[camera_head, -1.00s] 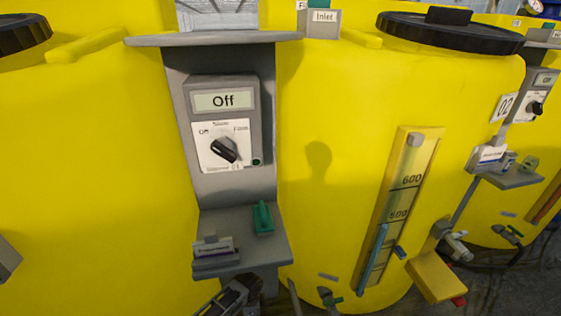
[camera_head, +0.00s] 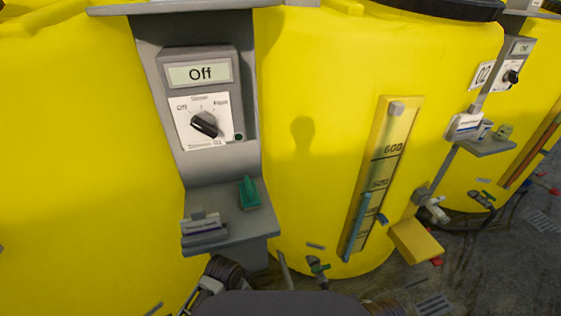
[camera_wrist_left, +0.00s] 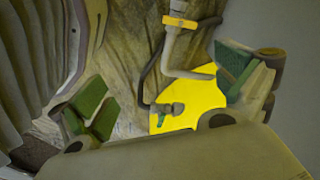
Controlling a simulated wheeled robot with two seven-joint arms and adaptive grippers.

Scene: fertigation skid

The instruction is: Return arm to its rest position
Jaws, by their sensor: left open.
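My left gripper (camera_wrist_left: 165,95) shows in the left wrist view with its two green-padded fingers wide apart. Nothing is held between them. Behind the fingers are a grey pipe with a yellow band (camera_wrist_left: 180,22), a yellow surface (camera_wrist_left: 205,98) and a small valve with a green handle (camera_wrist_left: 162,118). In the head view, a dark and grey jointed part at the bottom, below the small shelf, looks like part of my left arm; its fingers cannot be made out there. My right gripper is in neither view.
A control box (camera_head: 203,98) reading "Off" has a knob (camera_head: 205,124). Below it a grey shelf (camera_head: 262,222) carries a green object (camera_head: 249,192) and a small labelled block (camera_head: 204,229). Yellow tanks (camera_head: 80,150) stand close around. Open floor (camera_head: 500,255) shows at the lower right.

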